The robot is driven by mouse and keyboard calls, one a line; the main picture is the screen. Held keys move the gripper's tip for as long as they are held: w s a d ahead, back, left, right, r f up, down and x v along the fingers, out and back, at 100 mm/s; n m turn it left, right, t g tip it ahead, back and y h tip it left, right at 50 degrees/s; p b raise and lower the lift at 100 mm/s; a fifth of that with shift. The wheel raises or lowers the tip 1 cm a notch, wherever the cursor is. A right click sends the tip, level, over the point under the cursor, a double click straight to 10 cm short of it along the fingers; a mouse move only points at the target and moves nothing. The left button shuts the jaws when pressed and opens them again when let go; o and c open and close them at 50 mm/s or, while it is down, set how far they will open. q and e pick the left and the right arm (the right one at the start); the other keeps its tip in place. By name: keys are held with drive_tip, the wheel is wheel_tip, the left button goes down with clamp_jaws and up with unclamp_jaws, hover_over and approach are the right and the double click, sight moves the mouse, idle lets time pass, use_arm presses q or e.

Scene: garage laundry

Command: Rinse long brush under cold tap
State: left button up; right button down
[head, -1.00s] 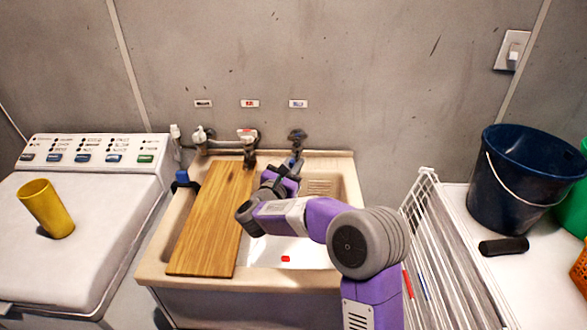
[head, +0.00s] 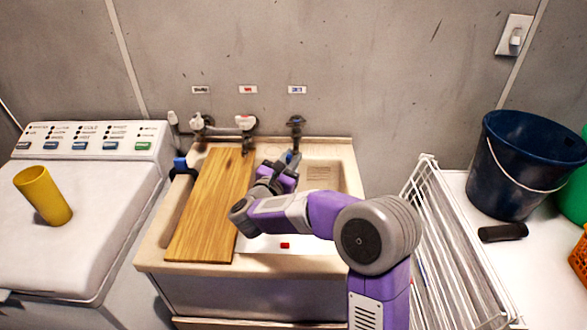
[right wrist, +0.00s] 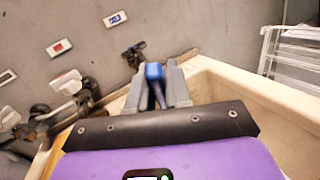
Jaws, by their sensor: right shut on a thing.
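My right gripper (head: 285,166) reaches over the sink from the right and is shut on a slim blue-ended item, apparently the long brush (right wrist: 154,74). In the right wrist view the blue end stands up between the finger tips; the rest is hidden by the gripper. The cold tap (head: 296,122), dark and under the blue-marked label, is on the wall just behind the gripper; it also shows in the right wrist view (right wrist: 134,55). I see no gap clearly between brush and tap, and no running water. My left gripper is out of view.
A wooden board (head: 205,215) covers the sink's (head: 345,160) left side. A small red thing (head: 285,245) shows near the sink's front. The hot tap (head: 245,121) is left. A white rack (head: 440,235), blue bucket (head: 510,185) and black item (head: 502,232) are right; a yellow cup (head: 42,195) is left.

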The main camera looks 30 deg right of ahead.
drive_tip(key=shift+s+a, duration=0.6)
drive_tip(key=shift+s, duration=0.2)
drive_tip(key=shift+s+a, duration=0.55)
drive_tip(key=shift+s, duration=0.25)
drive_tip(key=s+a+r, duration=0.3)
drive_tip(key=s+r, duration=0.1)
idle(0.7)
idle(0.4)
